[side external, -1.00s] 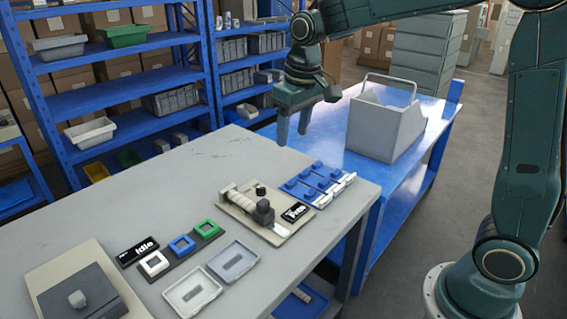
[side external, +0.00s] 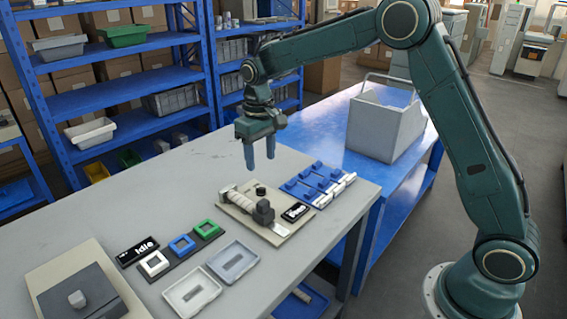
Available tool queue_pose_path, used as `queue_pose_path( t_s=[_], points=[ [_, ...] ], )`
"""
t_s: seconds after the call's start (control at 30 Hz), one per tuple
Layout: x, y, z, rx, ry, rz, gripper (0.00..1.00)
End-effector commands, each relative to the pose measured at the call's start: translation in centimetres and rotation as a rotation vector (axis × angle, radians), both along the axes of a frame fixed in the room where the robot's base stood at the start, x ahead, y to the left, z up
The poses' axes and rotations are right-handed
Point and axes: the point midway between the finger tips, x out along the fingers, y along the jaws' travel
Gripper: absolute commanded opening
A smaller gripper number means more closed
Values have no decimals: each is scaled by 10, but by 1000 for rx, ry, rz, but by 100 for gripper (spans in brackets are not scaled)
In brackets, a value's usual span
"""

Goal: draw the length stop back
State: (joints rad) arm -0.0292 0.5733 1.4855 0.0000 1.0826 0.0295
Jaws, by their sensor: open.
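The flow wrapper's beige base plate (side external: 231,208) lies on the grey table near its right edge. A pale roll (side external: 240,198) lies on it. A dark grey block (side external: 263,211), which looks like the length stop, sits beside the roll's right end, with a pale metal strip (side external: 280,229) running from it toward the front right. A small black knob (side external: 260,189) stands behind the block. My gripper (side external: 260,167) is open and empty, pointing down above the table behind the plate, apart from everything.
A black display (side external: 296,212) is at the plate's right. Blue holders (side external: 310,186) with white pieces lie behind it. Framed white, blue and green squares (side external: 181,245), an "Idle" display (side external: 138,252) and two shallow trays (side external: 192,291) lie front left. A grey bin (side external: 385,125) stands on the blue bench.

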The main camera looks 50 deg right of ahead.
Motion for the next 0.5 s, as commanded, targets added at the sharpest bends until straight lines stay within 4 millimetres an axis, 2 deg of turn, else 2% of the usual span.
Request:
queue_pose_path(
  t_s=[0.27,0.5],
  points=[
    [-1,0,-20,0,3,0,53],
    [-1,0,-54,0,5,0,53]
  ],
)
